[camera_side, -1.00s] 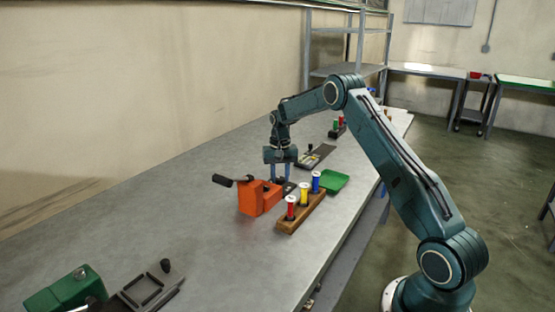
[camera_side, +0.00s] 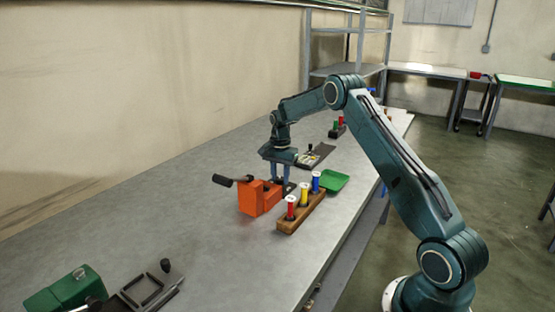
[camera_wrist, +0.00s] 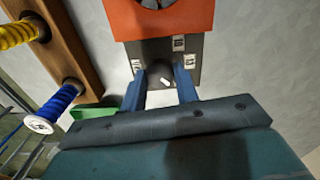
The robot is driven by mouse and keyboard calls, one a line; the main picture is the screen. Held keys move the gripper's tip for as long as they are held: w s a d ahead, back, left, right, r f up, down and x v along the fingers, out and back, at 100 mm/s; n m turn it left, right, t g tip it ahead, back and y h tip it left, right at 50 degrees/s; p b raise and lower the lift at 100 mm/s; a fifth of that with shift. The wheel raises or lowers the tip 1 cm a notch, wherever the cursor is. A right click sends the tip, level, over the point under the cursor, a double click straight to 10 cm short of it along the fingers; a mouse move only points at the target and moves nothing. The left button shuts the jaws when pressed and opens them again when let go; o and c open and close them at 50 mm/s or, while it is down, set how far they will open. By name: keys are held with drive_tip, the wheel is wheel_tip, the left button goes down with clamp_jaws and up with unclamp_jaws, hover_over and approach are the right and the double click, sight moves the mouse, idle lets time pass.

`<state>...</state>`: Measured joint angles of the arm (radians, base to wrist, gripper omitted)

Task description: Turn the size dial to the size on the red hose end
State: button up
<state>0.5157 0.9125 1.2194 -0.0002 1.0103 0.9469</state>
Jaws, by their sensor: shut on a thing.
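The size dial sits on a dark plate (camera_wrist: 205,42) joined to an orange block (camera_side: 252,197), which also shows in the wrist view (camera_wrist: 165,18). My gripper (camera_side: 281,184) points down at this plate, and its blue fingers (camera_wrist: 160,88) are shut on the dial (camera_wrist: 158,76). A white pointer mark shows on the dial between the fingers. Small white size labels (camera_wrist: 178,42) surround the dial; I cannot read them surely. The red hose end (camera_side: 291,208) stands upright in a wooden rack (camera_side: 290,227). Its size marking is too small to read, and it is outside the wrist view.
Yellow (camera_side: 305,195) and blue (camera_side: 316,182) hose ends share the rack. A green tray (camera_side: 335,181) lies behind it. A black handle (camera_side: 223,180) sticks out left from the orange block. A green device (camera_side: 62,290) stands front left. The table between is clear.

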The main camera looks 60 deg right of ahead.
sight(280, 178)
drive_tip(key=shift+r, duration=0.1)
drive_tip(key=o, duration=1)
wheel_tip(280, 178, up, 14)
drive_tip(key=shift+f, duration=0.15)
idle(0.3)
